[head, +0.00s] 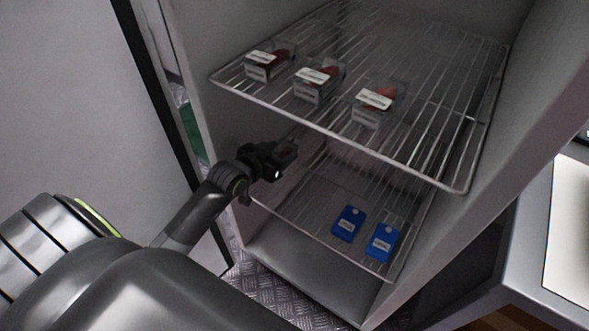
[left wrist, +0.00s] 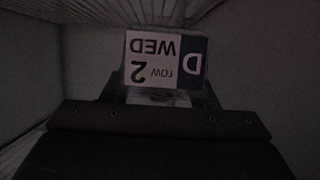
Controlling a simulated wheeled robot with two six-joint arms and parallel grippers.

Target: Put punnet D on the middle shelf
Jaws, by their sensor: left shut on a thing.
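Punnet D (left wrist: 165,62) fills the middle of the left wrist view. Its label reads D, WED, row 2, upside down in the picture. My left gripper (head: 284,155) is shut on it, between the upper wire shelf (head: 455,185) and the lower wire shelf (head: 330,245), near the cabinet's left side. In the head view the held punnet can hardly be made out in the dark beyond the jaws. My right gripper is not in view. Which shelf is the middle one cannot be told from these frames.
Three labelled punnets of red berries, left (head: 265,66), middle (head: 316,84) and right (head: 374,104), stand along the upper shelf's front. Two blue blocks (head: 348,223) (head: 382,242) lie on the lower shelf's right part. Its left part looks clear. The cabinet's right wall (head: 440,235) bounds the opening.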

